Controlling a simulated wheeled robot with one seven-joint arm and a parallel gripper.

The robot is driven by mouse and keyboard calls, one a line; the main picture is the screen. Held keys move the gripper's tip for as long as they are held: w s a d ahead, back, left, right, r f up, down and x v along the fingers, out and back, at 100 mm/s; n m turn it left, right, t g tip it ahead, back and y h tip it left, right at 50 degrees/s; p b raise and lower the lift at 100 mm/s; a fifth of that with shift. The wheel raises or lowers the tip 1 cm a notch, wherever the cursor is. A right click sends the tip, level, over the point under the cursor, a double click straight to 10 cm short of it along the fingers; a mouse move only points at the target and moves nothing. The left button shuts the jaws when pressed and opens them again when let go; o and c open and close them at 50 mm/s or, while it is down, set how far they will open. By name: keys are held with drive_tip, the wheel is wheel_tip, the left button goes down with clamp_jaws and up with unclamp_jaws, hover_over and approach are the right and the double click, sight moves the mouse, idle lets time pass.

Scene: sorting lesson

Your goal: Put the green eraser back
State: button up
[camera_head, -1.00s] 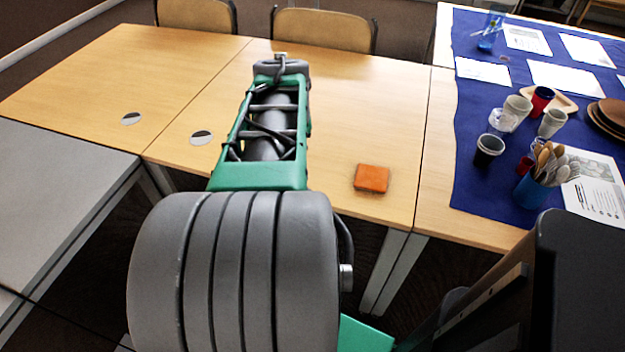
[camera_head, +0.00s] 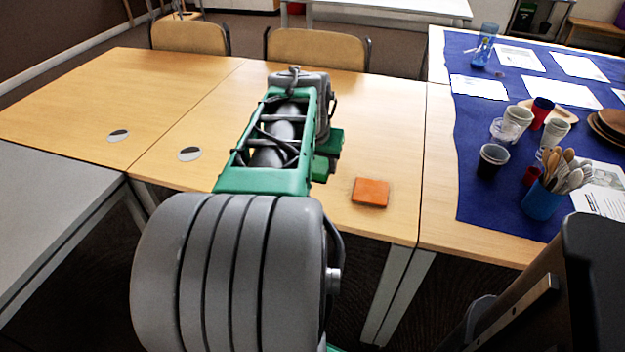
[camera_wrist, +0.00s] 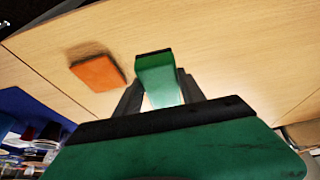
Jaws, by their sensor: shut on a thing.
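The green eraser (camera_wrist: 158,82), with a dark far edge, sits between the two dark fingers of my gripper (camera_wrist: 160,90) in the wrist view. My gripper is shut on it and holds it over the wooden table (camera_wrist: 230,40). In the head view my arm reaches out over the table, and a dark green part (camera_head: 332,142) shows right of its far end. I cannot tell there whether this is gripper or eraser. An orange block (camera_head: 370,192) lies flat on the table right of the arm. It also shows left of the eraser in the wrist view (camera_wrist: 97,73).
A blue cloth (camera_head: 478,205) on the right carries cups, a dark cup (camera_head: 492,160), a blue holder with wooden spoons (camera_head: 541,200), papers and brown plates (camera_head: 608,126). Two chairs (camera_head: 318,49) stand behind the table. The table's left part (camera_head: 110,85) is clear.

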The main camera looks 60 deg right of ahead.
drive_tip(key=f, duration=0.1)
drive_tip(key=w+f, duration=0.1)
drive_tip(key=f, duration=0.1)
drive_tip(key=w+f+b, duration=0.1)
drive_tip(key=f, duration=0.1)
drive_tip(key=shift+d, duration=0.1)
drive_tip(key=shift+f, duration=0.15)
drive_tip(key=shift+f, duration=0.1)
